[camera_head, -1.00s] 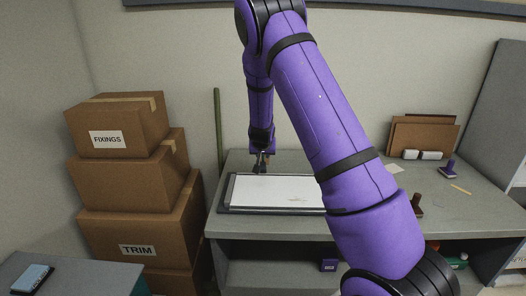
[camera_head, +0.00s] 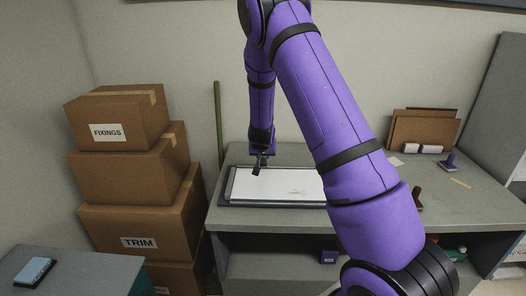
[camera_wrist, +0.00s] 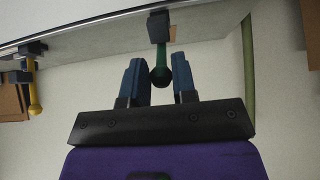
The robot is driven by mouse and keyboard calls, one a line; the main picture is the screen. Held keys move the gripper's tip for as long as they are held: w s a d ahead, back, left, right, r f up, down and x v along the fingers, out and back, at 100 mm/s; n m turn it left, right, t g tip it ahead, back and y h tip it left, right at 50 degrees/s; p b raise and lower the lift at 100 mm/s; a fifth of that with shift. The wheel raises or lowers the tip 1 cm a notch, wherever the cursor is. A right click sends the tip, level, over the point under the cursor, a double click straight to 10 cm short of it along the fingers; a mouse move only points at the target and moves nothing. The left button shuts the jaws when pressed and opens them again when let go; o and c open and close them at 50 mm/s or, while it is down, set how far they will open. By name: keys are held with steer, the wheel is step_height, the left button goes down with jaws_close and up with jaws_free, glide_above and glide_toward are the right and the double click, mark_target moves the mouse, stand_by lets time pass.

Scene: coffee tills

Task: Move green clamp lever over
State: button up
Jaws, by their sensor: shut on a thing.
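The green clamp lever (camera_wrist: 162,58) shows in the wrist view, rising from a dark clamp block (camera_wrist: 159,27) and ending in a black ball knob (camera_wrist: 160,77). My gripper (camera_wrist: 158,79) has its two blue fingers on either side of the knob end and is shut on the lever. In the head view my gripper (camera_head: 259,168) is small, at the back edge of the white-topped board (camera_head: 277,186), and the lever cannot be told apart there. A second lever, yellow (camera_wrist: 34,95), stands at the left of the wrist view, apart from my gripper.
The board lies on a grey bench (camera_head: 223,219). Stacked cardboard boxes (camera_head: 132,178) stand to its left, with a green pole (camera_head: 218,125) between. A stamp (camera_head: 450,162) and a pencil (camera_head: 461,184) lie at the right. My arm hides the bench's middle.

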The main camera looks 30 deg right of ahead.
steer(key=shift+s+a+f, duration=0.25)
steer(key=shift+s+f, duration=0.1)
steer(key=shift+f, duration=0.15)
steer(key=shift+s+a+f, duration=0.25)
steer(key=shift+s+f, duration=0.1)
steer(key=shift+f, duration=0.25)
steer(key=shift+s+a+f, duration=0.2)
steer(key=shift+s+f, duration=0.15)
steer(key=shift+f, duration=0.2)
steer(key=shift+s+a+f, duration=0.15)
steer(key=shift+s+f, duration=0.05)
steer(key=shift+f, duration=0.35)
steer(key=shift+s+a+f, duration=0.1)
steer(key=shift+s+f, duration=0.05)
steer(key=shift+f, duration=0.4)
steer(key=o, duration=0.8)
